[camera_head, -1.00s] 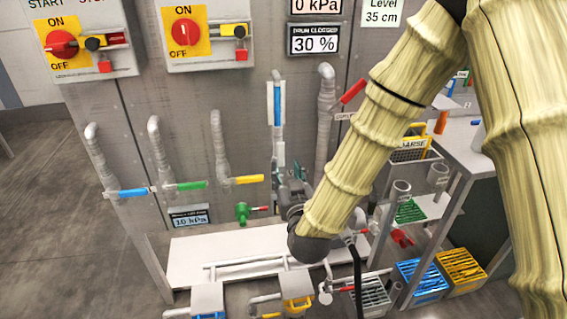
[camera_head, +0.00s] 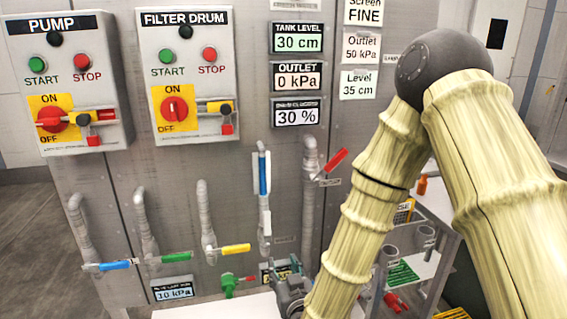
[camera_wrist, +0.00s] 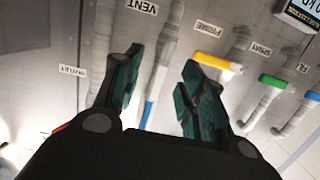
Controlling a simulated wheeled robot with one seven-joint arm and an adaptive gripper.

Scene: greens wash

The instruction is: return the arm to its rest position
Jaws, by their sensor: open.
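My arm, in a pale ribbed cover, comes in from the right in the head view, bends at a dark round joint and slopes down to my gripper (camera_head: 288,270). The gripper is low in front of the grey panel, beside the pipes, and partly cut off by the frame. In the wrist view my gripper (camera_wrist: 162,62) has its two dark green fingers spread apart with nothing between them. The blue vent handle (camera_wrist: 149,112) shows behind the gap, and it also shows in the head view (camera_head: 263,176). I cannot tell its distance from the fingers.
The pump box (camera_head: 72,82) and filter drum box (camera_head: 188,75) are on the panel. Blue (camera_head: 114,265), green (camera_head: 178,257), yellow (camera_head: 236,249) and red (camera_head: 336,160) valve handles stick out from it. A side table (camera_head: 436,202) stands behind my arm. Open floor lies far left.

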